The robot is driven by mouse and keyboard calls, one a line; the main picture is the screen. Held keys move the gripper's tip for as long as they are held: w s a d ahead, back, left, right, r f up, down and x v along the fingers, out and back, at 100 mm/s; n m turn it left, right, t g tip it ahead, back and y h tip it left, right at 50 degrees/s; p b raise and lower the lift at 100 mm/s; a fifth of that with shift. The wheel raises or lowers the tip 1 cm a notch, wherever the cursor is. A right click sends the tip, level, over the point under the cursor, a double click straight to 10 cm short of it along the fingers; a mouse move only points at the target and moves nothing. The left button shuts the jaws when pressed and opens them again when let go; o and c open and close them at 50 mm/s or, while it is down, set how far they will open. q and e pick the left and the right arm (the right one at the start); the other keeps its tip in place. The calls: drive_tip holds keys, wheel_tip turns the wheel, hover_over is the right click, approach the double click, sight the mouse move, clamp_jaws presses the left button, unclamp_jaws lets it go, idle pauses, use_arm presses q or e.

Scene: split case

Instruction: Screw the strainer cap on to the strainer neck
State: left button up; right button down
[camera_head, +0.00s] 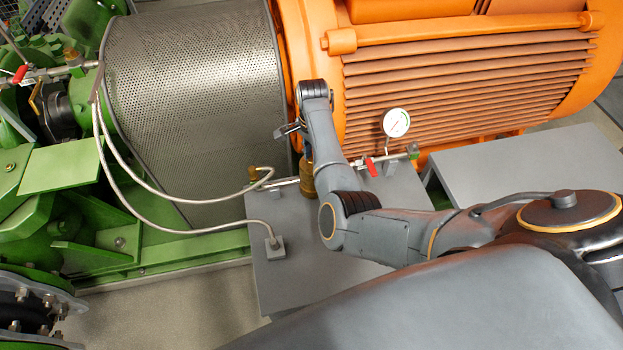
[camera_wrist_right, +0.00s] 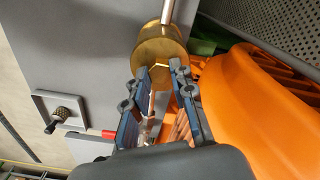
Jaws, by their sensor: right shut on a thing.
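The brass strainer body (camera_head: 307,180) sits on the pipe above the grey plate, partly hidden by my right arm. In the right wrist view it is a round brass piece (camera_wrist_right: 160,40) straight ahead of the fingers. A brass hexagonal part, which looks like the strainer cap (camera_wrist_right: 160,66), lies between the fingertips. My right gripper (camera_wrist_right: 158,72) is shut on this cap at the strainer neck; its fingers also show small in the head view (camera_head: 292,130). The neck thread is hidden, so I cannot tell how far the cap is on. My left gripper is not in view.
A pressure gauge (camera_head: 397,123) and a red valve handle (camera_head: 371,167) stand right of the strainer. Thin tubes (camera_head: 180,196) cross on the left. The orange motor (camera_head: 460,85) and perforated guard (camera_head: 200,90) are close behind. A grey bench (camera_head: 520,165) is at right.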

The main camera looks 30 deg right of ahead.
drive_tip(key=c, duration=1.4)
unclamp_jaws()
drive_tip(key=shift+o, duration=0.2)
drive_tip(key=shift+r, duration=0.1)
drive_tip(key=shift+r, duration=3.45)
drive_tip(key=shift+f, duration=0.1)
